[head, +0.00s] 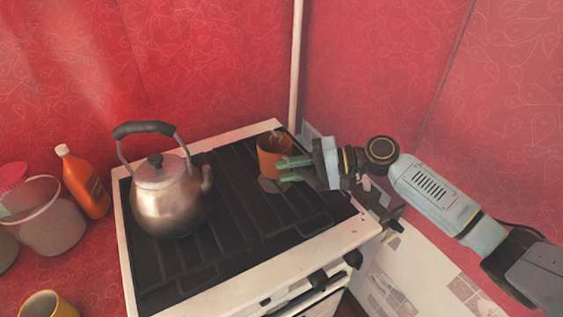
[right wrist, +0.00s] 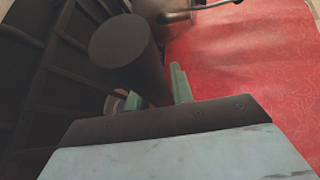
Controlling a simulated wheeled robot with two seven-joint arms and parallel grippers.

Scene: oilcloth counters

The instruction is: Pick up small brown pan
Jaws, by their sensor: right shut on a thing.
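The small brown pan (head: 270,150) is at the back right of the stove top, with its side toward my right gripper. My right gripper (head: 288,170) reaches in from the right, and its green fingers are at the pan's right side. In the right wrist view the right gripper (right wrist: 158,95) has its green fingers on either side of a dark rounded piece (right wrist: 125,45), which looks like part of the pan. The gripper is shut on the pan. Whether the pan touches the stove cannot be told. My left gripper is not in view.
A metal kettle (head: 168,200) stands on the left of the stove (head: 345,236). An orange bottle (head: 85,185), a pale bucket-like container (head: 50,220) and a yellow cup (head: 45,304) stand on the red counter at left. Red walls close off the back and right.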

